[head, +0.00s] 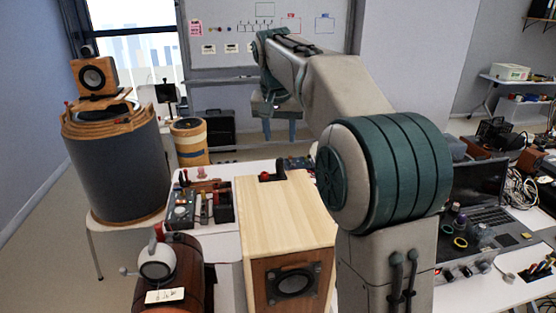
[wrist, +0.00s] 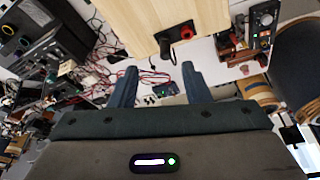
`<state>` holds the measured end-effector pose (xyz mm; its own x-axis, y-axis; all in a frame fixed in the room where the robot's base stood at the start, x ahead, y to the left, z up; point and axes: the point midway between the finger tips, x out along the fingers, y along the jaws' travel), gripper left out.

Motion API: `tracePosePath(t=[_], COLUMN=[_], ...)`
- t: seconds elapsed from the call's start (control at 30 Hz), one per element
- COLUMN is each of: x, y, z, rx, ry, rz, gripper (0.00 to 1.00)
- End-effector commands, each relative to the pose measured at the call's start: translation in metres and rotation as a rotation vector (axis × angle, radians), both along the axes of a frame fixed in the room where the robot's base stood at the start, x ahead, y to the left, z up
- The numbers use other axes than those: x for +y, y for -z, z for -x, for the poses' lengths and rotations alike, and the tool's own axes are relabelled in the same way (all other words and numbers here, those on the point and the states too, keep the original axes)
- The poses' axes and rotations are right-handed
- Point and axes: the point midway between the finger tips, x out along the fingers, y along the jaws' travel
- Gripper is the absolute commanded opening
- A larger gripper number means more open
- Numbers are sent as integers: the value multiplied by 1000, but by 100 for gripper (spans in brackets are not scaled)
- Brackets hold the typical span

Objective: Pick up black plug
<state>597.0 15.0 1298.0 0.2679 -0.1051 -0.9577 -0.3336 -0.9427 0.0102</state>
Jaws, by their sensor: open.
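A small black piece with a red round part, which looks like the black plug (head: 272,177), sits at the far edge of the top of a light wooden speaker box (head: 285,213). In the wrist view the black plug (wrist: 166,46) is at the box's edge, beside the red part (wrist: 187,33). My gripper (head: 279,128) is above and beyond the box in the head view. In the wrist view my gripper (wrist: 160,80) has its two blue fingers wide apart with nothing between them. The plug is apart from the fingers, beyond their tips.
A white table (head: 222,228) carries the box. A dark instrument tray (head: 200,205) stands left of it. A white-and-red round device (head: 156,262) is at front left. A large grey cylinder speaker (head: 118,160) stands far left. A laptop (head: 470,205) and cables clutter the right.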

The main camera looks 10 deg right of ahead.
Motion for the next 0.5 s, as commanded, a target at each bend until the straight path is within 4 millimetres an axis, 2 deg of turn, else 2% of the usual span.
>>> tracePosePath(t=[0.03,0.1,0.27,0.37,0.5], x=[1,1,1,0,-3], y=[-5,-9,-8,5,33], z=[-11,-20,-31,-35,-43], rx=[-3,-5,-8,-7,-5], ry=[14,32,52,54,54], rz=[-1,-3,-6,-6,-7], gripper=[43,43,43,43,43])
